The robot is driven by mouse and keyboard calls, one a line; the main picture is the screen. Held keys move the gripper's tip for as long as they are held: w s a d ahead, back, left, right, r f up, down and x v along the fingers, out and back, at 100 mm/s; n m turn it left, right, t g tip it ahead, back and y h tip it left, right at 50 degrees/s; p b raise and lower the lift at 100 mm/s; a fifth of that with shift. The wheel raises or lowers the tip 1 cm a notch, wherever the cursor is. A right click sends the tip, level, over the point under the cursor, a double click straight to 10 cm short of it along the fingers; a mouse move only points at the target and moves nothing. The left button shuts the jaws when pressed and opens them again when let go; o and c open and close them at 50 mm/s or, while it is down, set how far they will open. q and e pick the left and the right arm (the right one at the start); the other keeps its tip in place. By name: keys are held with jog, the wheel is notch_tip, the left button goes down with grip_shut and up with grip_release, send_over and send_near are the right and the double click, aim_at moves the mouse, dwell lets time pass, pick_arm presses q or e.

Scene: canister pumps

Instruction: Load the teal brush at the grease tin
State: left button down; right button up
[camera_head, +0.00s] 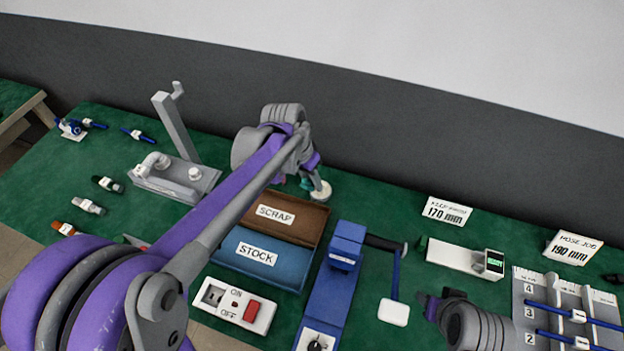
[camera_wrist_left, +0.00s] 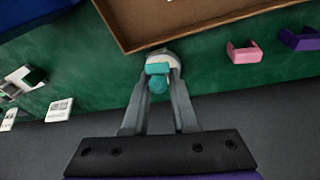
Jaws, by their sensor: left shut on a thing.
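My left gripper (camera_head: 312,180) is at the back of the green bench, behind the brown SCRAP tray. It is shut on the teal brush (camera_wrist_left: 157,82), which sits between the fingertips in the left wrist view. A pale round tin (camera_head: 321,193), apparently the grease tin, is just at the fingertips; it also shows in the left wrist view (camera_wrist_left: 170,58), partly hidden behind the brush. I cannot tell whether the bristles touch the tin. My right gripper (camera_head: 432,305) is low at the right, and its jaws are too small and dark to read.
The brown SCRAP tray (camera_head: 318,205) and blue STOCK tray (camera_head: 232,270) stand in front of the tin. A grey pump fixture (camera_head: 178,178) is to the left. A pink block (camera_wrist_left: 243,53) and a purple block (camera_wrist_left: 299,40) lie on the bench near the left gripper.

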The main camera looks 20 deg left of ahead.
pick_arm(q)
jog(key=shift+r+p, duration=2.5)
jog(key=shift+r, duration=1.05)
pick_arm(e)
jog(key=r, duration=0.2)
jog(key=w+r, duration=0.1)
jog(key=r, duration=0.2)
jog(key=shift+r, duration=0.2)
pick_arm(q)
jog(key=shift+s+f, duration=0.1)
